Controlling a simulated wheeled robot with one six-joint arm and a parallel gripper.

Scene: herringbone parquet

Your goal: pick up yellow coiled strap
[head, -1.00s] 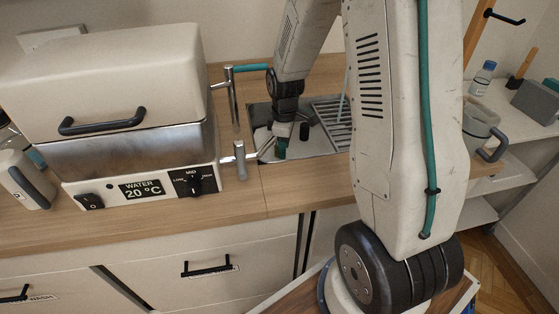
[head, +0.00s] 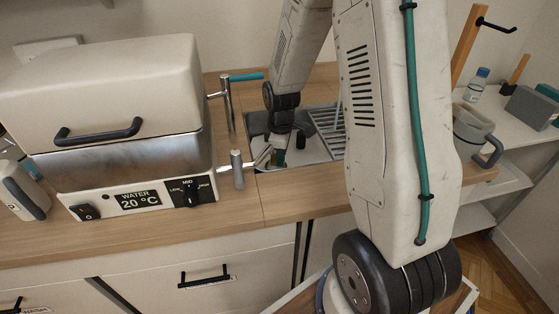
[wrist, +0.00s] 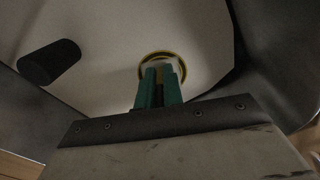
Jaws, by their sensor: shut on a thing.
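The yellow coiled strap (wrist: 181,67) shows in the wrist view as a thin yellow and dark ring on a pale surface, at the tips of my teal fingers. My gripper (wrist: 160,74) is shut on its near side, and the fingers hide part of the ring. In the head view my gripper (head: 278,158) points down into the sink basin, left of the drying rack. The strap is too small to make out clearly there. I cannot tell whether it is clear of the surface below.
A dark cylinder (wrist: 49,62) stands left of the strap; it also shows in the sink (head: 301,141). The sink walls surround my gripper. A metal tap post (head: 237,168) and the water bath (head: 130,150) are to the left.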

